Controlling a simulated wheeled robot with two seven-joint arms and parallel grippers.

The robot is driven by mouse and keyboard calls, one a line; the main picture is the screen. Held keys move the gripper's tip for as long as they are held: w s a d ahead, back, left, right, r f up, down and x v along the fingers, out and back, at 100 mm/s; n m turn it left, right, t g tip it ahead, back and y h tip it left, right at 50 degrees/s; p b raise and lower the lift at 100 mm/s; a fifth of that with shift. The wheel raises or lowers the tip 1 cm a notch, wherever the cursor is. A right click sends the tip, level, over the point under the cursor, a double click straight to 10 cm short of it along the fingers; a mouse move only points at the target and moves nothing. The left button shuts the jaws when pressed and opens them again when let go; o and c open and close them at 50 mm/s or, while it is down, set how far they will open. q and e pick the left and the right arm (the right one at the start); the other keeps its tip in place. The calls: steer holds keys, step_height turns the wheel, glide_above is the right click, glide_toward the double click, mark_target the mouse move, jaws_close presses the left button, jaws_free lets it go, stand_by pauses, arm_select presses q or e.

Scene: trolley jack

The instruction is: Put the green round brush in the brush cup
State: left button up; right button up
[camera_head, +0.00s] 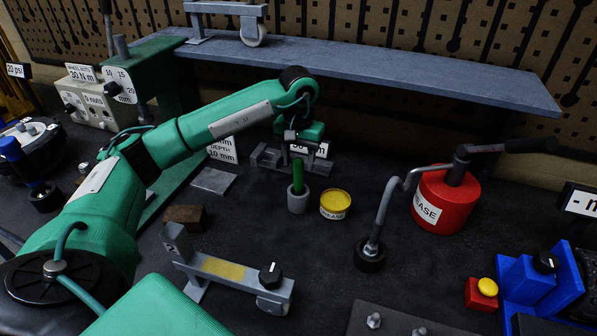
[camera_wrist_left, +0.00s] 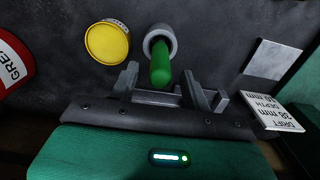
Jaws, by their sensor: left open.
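The green round brush (camera_head: 298,173) stands upright in the small grey brush cup (camera_head: 298,203) on the dark bench, with its lower end hidden inside the cup. In the left wrist view, the green handle (camera_wrist_left: 160,66) rises out of the round grey cup (camera_wrist_left: 168,33). My left gripper (camera_head: 302,150) is just above and behind the brush in the head view. In the wrist view its two fingers (camera_wrist_left: 161,78) are apart, with the handle's top end between or just beyond them and a gap on each side. My right gripper is not in view.
A yellow-lidded tin (camera_head: 335,203) stands close right of the cup. A red grease can (camera_head: 447,200) with a crank handle is further right. A grey bracket (camera_head: 265,157) and a label card (camera_head: 222,150) lie behind. A grey shelf (camera_head: 400,70) overhangs the back.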

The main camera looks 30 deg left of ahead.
arm_select(q)
step_height(320, 180, up, 9)
steer(key=shift+r+b, duration=0.2)
steer(key=shift+b, duration=0.5)
steer(key=shift+r, duration=0.1)
